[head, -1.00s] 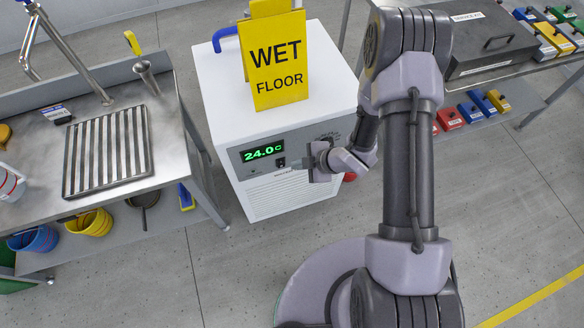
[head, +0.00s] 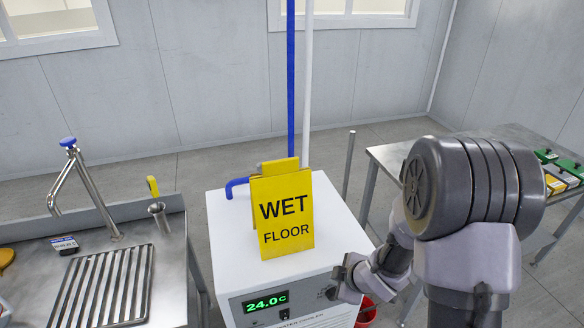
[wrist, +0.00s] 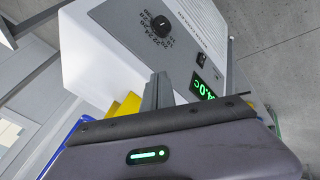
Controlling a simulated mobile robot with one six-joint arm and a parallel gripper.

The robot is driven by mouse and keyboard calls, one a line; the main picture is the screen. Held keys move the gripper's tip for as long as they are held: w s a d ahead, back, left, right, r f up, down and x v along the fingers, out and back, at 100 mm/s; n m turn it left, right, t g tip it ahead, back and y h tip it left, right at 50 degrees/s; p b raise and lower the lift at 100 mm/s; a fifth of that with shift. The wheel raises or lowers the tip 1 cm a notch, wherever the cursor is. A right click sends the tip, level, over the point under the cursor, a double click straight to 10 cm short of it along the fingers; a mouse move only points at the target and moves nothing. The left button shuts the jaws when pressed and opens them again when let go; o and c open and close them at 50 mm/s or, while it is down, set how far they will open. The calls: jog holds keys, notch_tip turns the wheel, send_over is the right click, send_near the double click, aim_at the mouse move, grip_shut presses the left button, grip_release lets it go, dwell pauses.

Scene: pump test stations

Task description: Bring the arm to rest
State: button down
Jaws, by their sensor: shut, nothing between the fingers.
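My gripper (wrist: 158,92) is shut and empty in the wrist view, its fingers together in front of the white water cooler (wrist: 110,50). In the head view my gripper (head: 342,277) is at the right of the cooler's front panel; its fingertips are hard to make out. The cooler (head: 222,222) has a green display (head: 267,302) reading 24.0 C. In the wrist view the panel shows a black dial (wrist: 160,27) with printed numbers, a black switch (wrist: 203,59) and part of the display (wrist: 204,86). I cannot tell whether the fingers touch anything.
A yellow wet floor sign (head: 284,220) stands on the cooler. A steel sink bench (head: 165,268) with a tap (head: 90,195) is at the left. A steel table (head: 390,158) with coloured boxes (head: 553,180) is at the right. A red bucket (head: 366,312) is beside the cooler.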

jog(key=s+d+r+m+h, duration=0.2)
jog(key=r+m, duration=0.2)
jog(key=r, duration=0.3)
jog(key=s+d+r+m+h, duration=0.1)
jog(key=s+d+r+m, duration=0.2)
jog(key=r, duration=0.5)
jog(key=s+a+r+m+y+b, duration=0.1)
jog(key=s+a+r+m, duration=0.3)
jog(key=s, duration=0.5)
jog(key=s+a+r+m+y+b, duration=0.1)
jog(key=s+a+r+m, duration=0.3)
jog(key=s+m, duration=0.4)
jog(key=shift+s+r+y, duration=0.3)
jog(key=shift+s+r, duration=0.35)
jog(key=shift+r, duration=0.2)
